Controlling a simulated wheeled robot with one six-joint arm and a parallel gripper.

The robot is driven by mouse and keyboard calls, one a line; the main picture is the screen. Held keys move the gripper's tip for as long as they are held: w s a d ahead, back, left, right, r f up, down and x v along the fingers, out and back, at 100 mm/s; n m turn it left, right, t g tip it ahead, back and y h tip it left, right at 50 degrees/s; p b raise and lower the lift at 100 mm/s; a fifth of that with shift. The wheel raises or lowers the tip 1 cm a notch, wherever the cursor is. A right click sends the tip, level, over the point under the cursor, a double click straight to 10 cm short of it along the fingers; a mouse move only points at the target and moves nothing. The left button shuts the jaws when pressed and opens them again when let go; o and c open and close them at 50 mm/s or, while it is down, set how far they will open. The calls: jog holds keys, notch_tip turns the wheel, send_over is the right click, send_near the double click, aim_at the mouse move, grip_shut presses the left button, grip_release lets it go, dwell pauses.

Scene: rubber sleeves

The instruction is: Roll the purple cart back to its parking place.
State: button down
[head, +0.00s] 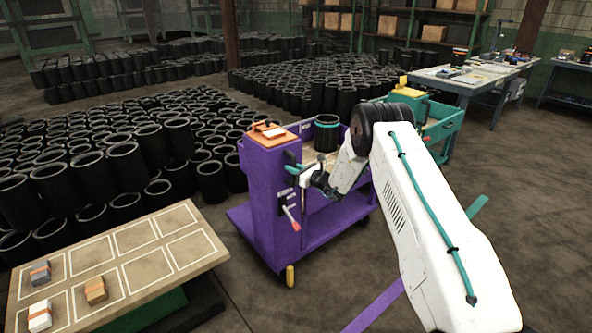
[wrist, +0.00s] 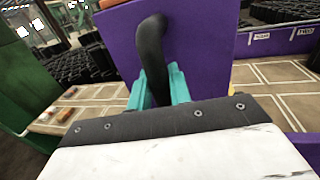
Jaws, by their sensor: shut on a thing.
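The purple cart (head: 262,205) stands upright on the floor in the middle of the head view. An orange tray (head: 270,136) with small items sits on top of its end post, and a black sleeve with a teal rim (head: 327,133) stands on it. My gripper (head: 297,170) is at the cart's near end. In the wrist view its teal fingers (wrist: 157,88) are shut on the cart's black handle (wrist: 152,45), with the purple panel (wrist: 205,50) right behind. A purple floor strip (head: 375,307) runs at the lower right of the cart, partly hidden by my arm.
Many black sleeves (head: 85,176) stand close on the cart's left and behind it. A marked board table (head: 130,262) with small blocks is at the front left. A teal cart (head: 442,128) and a workbench (head: 465,78) stand at the right. Floor between is clear.

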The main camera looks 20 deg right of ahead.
jog(key=shift+w+r, duration=0.15)
jog(key=shift+w, duration=0.05)
jog(key=c, duration=1.3)
grip_release()
jog(key=shift+w+a, duration=0.1)
jog(key=shift+c, duration=0.2)
jog(key=v, duration=0.8)
